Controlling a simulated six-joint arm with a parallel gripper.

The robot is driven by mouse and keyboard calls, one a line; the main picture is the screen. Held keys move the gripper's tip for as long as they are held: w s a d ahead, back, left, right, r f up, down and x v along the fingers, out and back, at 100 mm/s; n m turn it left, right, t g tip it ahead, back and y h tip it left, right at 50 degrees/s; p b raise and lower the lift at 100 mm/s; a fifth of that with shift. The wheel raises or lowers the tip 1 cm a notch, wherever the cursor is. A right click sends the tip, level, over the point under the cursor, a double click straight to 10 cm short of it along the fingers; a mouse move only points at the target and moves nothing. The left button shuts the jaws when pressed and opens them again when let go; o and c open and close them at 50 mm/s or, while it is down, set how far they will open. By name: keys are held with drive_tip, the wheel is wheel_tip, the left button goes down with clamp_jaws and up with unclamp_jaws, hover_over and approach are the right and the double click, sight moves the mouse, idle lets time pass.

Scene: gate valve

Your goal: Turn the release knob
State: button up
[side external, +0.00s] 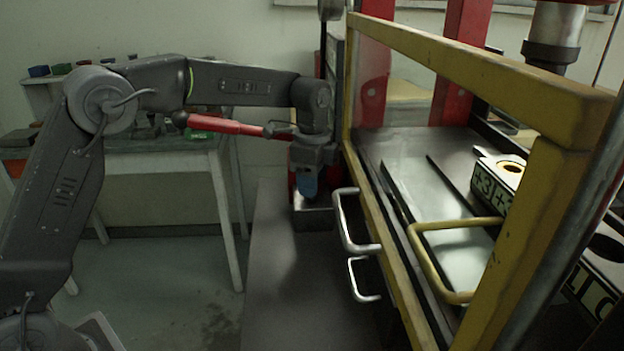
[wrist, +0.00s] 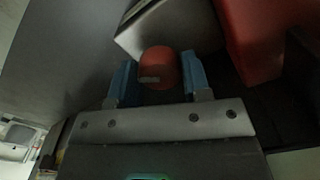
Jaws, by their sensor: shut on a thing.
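The release knob (wrist: 158,66) is a rounded red knob in the wrist view, with a small pale mark on its face. My gripper (wrist: 159,82) has its two blue fingers on either side of the knob and is shut on it. In the side external view, my gripper (side external: 307,184) points down beside the yellow-framed press, low by the red upright. The knob is hidden there behind the fingers and wrist.
A red lever (side external: 225,125) with a dark ball end sticks out left, close to my wrist. The yellow frame (side external: 480,70) and metal handles (side external: 350,222) stand to the right. A workbench (side external: 160,150) is behind my arm. The dark surface (side external: 280,290) in front is clear.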

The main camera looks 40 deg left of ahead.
drive_tip(key=n, duration=0.6)
idle(0.3)
drive_tip(key=shift+n, duration=0.4)
drive_tip(key=o, duration=0.9)
drive_tip(key=shift+o, duration=0.2)
wheel_tip(320, 180, up, 14)
drive_tip(key=shift+s, duration=0.1)
idle(0.4)
